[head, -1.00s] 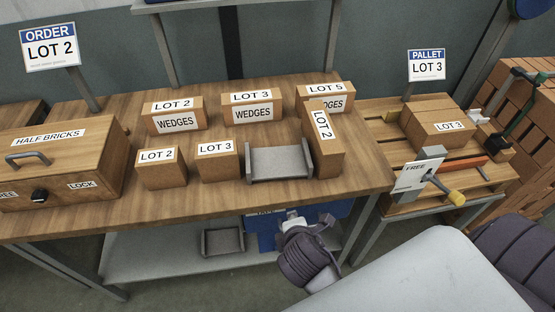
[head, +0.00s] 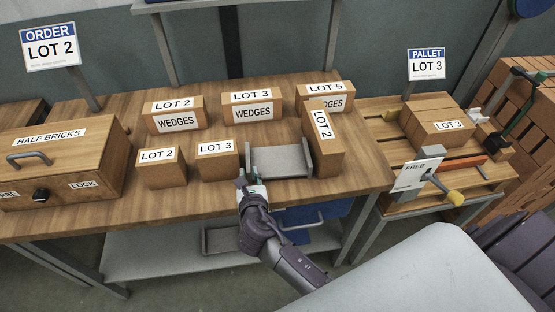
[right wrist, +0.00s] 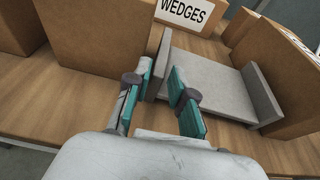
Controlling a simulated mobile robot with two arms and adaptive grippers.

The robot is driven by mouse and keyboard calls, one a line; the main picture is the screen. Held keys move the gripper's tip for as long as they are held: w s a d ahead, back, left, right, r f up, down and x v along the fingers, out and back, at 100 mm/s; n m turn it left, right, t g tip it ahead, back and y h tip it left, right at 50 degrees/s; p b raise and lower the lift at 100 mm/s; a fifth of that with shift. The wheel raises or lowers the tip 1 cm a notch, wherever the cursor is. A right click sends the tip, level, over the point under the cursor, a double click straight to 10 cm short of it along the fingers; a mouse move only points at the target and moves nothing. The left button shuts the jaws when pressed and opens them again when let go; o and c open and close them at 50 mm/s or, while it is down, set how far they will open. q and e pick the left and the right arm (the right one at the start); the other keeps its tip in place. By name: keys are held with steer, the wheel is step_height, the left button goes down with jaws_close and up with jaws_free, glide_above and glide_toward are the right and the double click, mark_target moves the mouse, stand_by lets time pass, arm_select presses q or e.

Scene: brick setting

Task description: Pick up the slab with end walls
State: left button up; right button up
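The grey slab with end walls (head: 280,162) lies on the wooden table near its front edge, between a LOT 3 box and a LOT 2 box. My right gripper (head: 252,182) is at its front left corner. In the right wrist view, the slab (right wrist: 208,82) shows its floor and both end walls. There, my right gripper (right wrist: 160,82) is open, its fingertips apart on either side of the near end of the left wall. I cannot tell whether either finger touches the wall. My left gripper is not in view.
The LOT 3 box (head: 218,162) stands close left of the slab, and the long LOT 2 box (head: 323,145) close right. Wedges boxes (head: 254,107) stand behind. A similar grey piece (head: 215,241) lies on the lower shelf.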

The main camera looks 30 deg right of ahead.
mark_target(248, 163)
steer(key=x, duration=0.5)
steer(key=shift+w+d+f, duration=0.1)
steer(key=shift+w+d, duration=0.1)
steer(key=shift+w, duration=0.05)
steer(key=shift+c, duration=0.4)
jaws_close()
steer(key=shift+p, duration=0.3)
